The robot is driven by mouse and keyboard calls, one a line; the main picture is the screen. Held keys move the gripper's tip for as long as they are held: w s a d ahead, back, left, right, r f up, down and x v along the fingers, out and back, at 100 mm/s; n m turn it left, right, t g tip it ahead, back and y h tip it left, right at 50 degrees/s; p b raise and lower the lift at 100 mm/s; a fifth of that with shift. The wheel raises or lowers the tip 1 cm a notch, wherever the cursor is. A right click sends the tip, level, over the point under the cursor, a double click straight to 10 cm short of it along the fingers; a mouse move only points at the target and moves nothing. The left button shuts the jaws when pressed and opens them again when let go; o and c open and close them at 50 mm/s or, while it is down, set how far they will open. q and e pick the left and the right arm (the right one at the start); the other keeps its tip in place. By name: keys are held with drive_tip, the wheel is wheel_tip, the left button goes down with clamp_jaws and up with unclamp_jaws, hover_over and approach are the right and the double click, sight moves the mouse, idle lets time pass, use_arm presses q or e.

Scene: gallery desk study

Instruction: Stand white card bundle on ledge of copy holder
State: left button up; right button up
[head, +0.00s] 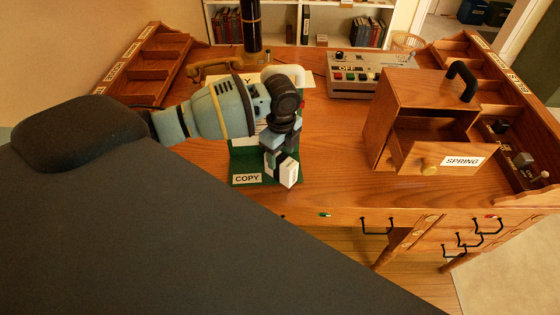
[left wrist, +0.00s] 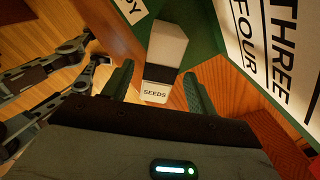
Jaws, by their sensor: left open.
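The white card bundle (left wrist: 167,48) has a black band and a SEEDS label. It is between the two fingers of my left gripper (left wrist: 160,88) in the left wrist view. In the head view the bundle (head: 290,173) shows just below my left gripper (head: 280,155), at the front right of the green copy holder (head: 240,168). The gripper is open, its fingers on either side of the bundle. The bundle appears to stand on the green ledge (left wrist: 202,28); its exact contact there is hidden. My left arm hides much of the holder. My right gripper is not identifiable.
A wooden box (head: 390,125) with an open SPRING drawer (head: 430,150) stands to the right. Pigeonhole racks line both sides. The desk (head: 330,150) is clear between holder and box.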

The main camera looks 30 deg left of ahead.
use_arm(q)
wheel_tip(320, 180, up, 8)
use_arm(e)
drive_tip(key=shift+w+r, duration=0.15)
drive_tip(key=shift+w, duration=0.05)
use_arm(q)
drive_tip(key=s+d+f+n+h, duration=0.1)
drive_tip(key=d+f, duration=0.2)
drive_tip(key=s+d+f+t+h, duration=0.1)
drive_tip(key=d+f, duration=0.3)
drive_tip(key=s+d+f+n+t+h, duration=0.1)
drive_tip(key=d+f, duration=0.2)
drive_tip(key=shift+s+d+f+n, duration=0.2)
drive_tip(key=shift+d+f+n, duration=0.1)
drive_tip(key=shift+d, duration=0.05)
drive_tip(key=s+d+f+n+t+h, duration=0.3)
drive_tip(key=s+d+f+n+t, duration=0.1)
drive_tip(key=s+d+f+n, duration=0.15)
drive_tip(key=s+a+f+n+t+y, duration=0.1)
drive_tip(key=s+a+f+n+y, duration=0.1)
drive_tip(key=s, duration=0.7)
drive_tip(key=s+a+f+n+t+y, duration=0.2)
drive_tip(key=s+a+f+n, duration=0.3)
drive_tip(key=s, duration=0.4)
drive_tip(key=shift+s+f+n, duration=0.4)
drive_tip(key=shift+f+n, duration=0.2)
drive_tip(key=shift+n, duration=0.55)
use_arm(e)
drive_tip(key=shift+w+r, duration=0.1)
drive_tip(key=shift+r, duration=0.05)
